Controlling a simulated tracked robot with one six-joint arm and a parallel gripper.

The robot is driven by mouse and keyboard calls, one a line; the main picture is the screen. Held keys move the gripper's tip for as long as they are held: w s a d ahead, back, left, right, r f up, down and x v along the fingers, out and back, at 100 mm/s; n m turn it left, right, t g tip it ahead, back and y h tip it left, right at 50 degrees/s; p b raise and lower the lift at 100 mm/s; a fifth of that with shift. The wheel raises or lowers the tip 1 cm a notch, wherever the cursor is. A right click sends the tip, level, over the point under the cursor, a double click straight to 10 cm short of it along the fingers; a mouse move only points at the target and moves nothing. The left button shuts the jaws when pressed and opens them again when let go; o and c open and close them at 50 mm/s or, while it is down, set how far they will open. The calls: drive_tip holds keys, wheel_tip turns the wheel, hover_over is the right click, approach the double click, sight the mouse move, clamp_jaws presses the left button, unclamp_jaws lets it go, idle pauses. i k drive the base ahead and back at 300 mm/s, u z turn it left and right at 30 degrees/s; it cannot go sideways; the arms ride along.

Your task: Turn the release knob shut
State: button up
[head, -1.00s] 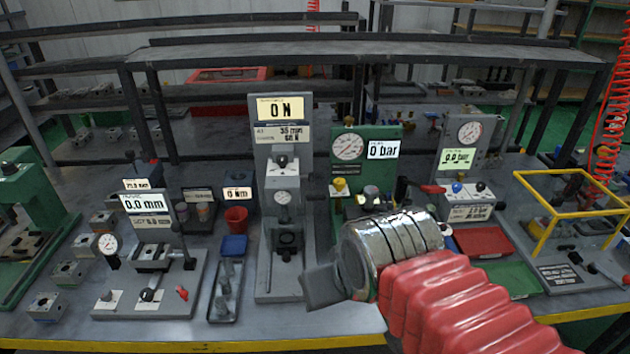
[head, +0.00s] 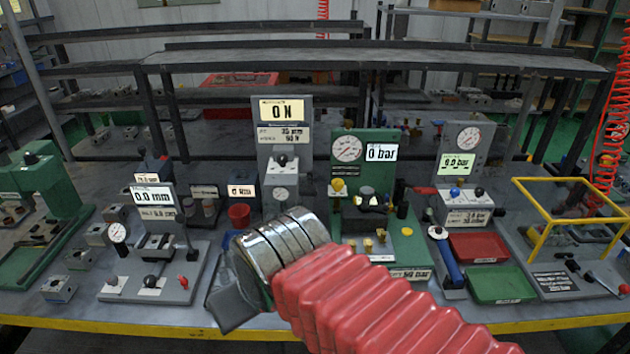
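The green test stand (head: 350,222) stands right of centre in the head view, with a round dial (head: 347,148) and a display (head: 381,152) reading 0 bar. A yellow knob (head: 338,186) sits on its front left, and a dark knob (head: 367,194) sits right of it. No readable label shows which is the release knob. Brass fittings stand lower on the stand. My gripper (head: 230,300) is left of the green stand, over the bench's front, apart from both knobs. Its fingers are seen from behind, so their opening is unclear.
A tall grey force stand (head: 284,150) reading 0 N stands behind my wrist, partly hidden. A grey gauge stand (head: 463,165), red tray (head: 478,246), green tray (head: 502,283) and yellow frame (head: 572,185) are right. A small gauge fixture (head: 150,285) is left.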

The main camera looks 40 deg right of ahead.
sight(337, 184)
drive_tip(key=u, duration=0.55)
drive_tip(key=k, duration=1.55)
drive_tip(key=z, duration=0.6)
drive_tip(key=i, duration=1.05)
drive_tip(key=z, duration=0.05)
